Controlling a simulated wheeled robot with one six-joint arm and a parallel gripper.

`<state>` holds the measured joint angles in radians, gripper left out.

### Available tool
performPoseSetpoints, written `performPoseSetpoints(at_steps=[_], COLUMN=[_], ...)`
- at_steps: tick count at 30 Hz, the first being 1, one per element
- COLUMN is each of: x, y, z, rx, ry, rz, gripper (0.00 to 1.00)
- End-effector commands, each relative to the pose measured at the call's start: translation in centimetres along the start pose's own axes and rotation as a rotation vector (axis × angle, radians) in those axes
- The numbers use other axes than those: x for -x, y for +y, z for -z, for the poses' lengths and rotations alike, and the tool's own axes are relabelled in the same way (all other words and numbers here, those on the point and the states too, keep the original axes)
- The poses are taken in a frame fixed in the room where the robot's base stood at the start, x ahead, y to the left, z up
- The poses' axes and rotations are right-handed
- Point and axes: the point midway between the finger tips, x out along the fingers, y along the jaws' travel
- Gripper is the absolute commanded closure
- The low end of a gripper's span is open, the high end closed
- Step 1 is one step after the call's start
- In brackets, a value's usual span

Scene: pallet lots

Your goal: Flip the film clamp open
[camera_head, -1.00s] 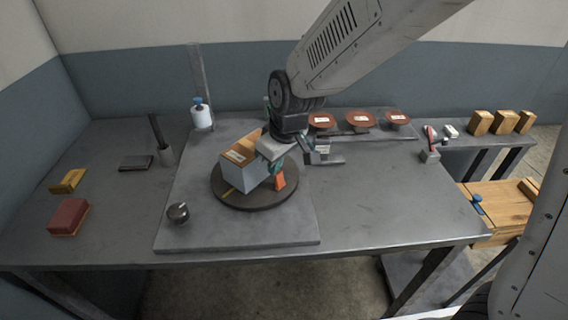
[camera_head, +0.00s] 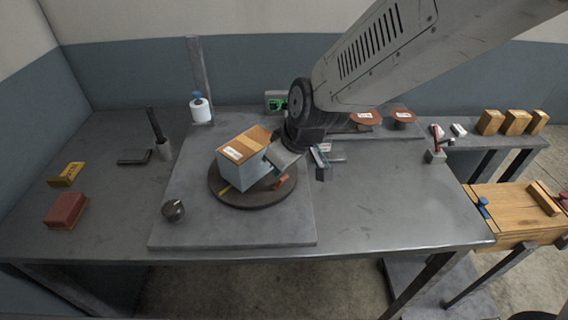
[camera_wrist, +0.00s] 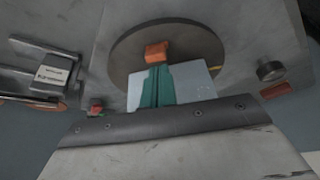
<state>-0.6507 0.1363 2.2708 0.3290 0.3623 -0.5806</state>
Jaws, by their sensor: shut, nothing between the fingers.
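A small orange piece, which looks like the film clamp (camera_head: 282,182), sits at the right part of the dark round turntable (camera_head: 262,199), beside a grey box with a wooden-brown top (camera_head: 243,163). In the wrist view the orange piece (camera_wrist: 156,52) lies right at the tips of my gripper (camera_wrist: 157,68). My gripper's green fingers are shut together with nothing between them. I cannot tell whether they touch the orange piece. In the head view my wrist and gripper body hide the fingertips and part of the box's right side.
A white roll with a blue top (camera_head: 200,108) stands at the back left. A dark round knob (camera_head: 173,210) is at the mat's front left. A red-handled device (camera_head: 436,151) stands at the right. The table's front right is clear.

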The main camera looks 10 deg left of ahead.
Motion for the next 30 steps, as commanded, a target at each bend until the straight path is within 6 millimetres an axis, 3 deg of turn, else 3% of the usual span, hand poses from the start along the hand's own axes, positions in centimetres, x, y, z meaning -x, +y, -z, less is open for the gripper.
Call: performPoseSetpoints(at_steps=[23, 30], x=[1.3, 4.2], y=[0.1, 0.2], z=[-1.2, -1.9], rx=[-0.001, 0.003], ry=[0.000, 0.003], rz=[0.000, -0.001], gripper=[1.00, 1.00])
